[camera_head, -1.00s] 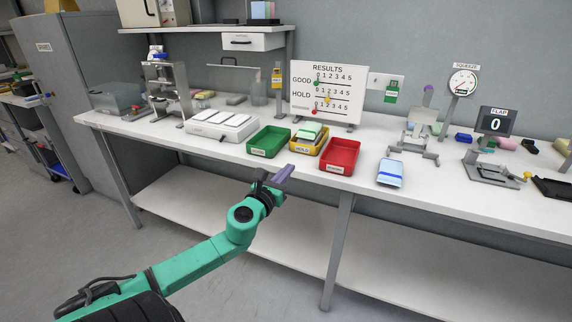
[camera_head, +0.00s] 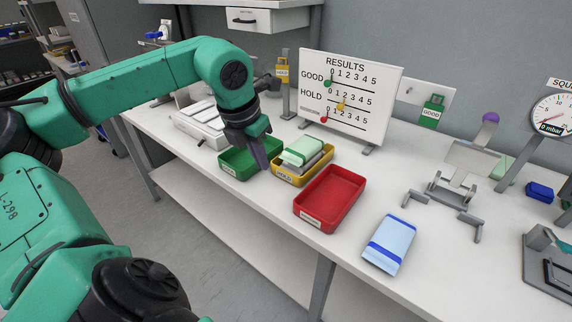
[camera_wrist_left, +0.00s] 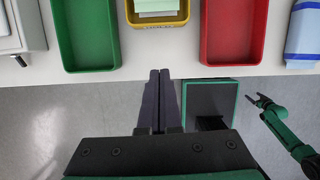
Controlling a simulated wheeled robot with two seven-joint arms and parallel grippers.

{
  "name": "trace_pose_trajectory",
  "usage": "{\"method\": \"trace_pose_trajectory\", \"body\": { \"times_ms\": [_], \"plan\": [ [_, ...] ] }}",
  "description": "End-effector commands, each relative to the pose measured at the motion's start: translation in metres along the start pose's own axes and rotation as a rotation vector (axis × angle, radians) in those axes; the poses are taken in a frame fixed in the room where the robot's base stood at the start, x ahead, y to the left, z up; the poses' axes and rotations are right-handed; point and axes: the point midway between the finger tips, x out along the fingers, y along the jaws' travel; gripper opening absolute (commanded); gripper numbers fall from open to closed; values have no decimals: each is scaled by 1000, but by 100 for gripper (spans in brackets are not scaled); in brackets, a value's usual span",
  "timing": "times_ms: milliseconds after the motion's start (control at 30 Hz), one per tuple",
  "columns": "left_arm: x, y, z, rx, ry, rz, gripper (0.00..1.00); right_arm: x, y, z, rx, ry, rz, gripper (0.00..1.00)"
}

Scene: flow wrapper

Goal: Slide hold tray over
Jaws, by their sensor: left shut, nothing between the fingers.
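The yellow hold tray (camera_head: 298,182) stands on the bench between the green tray (camera_head: 231,170) and the red tray (camera_head: 329,197). A pale green pack (camera_head: 302,150) lies on top of other packs in it. My left gripper (camera_head: 259,157) is shut and empty. In the head view its fingers overlap the green tray's right part. In the left wrist view the fingers (camera_wrist_left: 158,76) point at the bench's front edge, just short of the yellow tray (camera_wrist_left: 165,21) and apart from it. My right gripper (camera_wrist_left: 257,98) shows small at the right there, fingers apart.
A blue-and-white pack (camera_head: 390,244) lies right of the red tray. The results board (camera_head: 349,92) stands behind the trays. A white device (camera_head: 203,127) is left of the green tray. The bench's front edge is close to the trays.

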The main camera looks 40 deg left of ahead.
Motion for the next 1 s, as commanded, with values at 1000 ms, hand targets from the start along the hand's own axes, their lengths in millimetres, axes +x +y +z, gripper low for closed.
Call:
{"method": "trace_pose_trajectory", "body": {
  "times_ms": [1000],
  "plan": [
    [107, -3, 39, 7, -1, -5, 0, -35, -8, 8, 4, -18, -12, 88]
  ]
}}
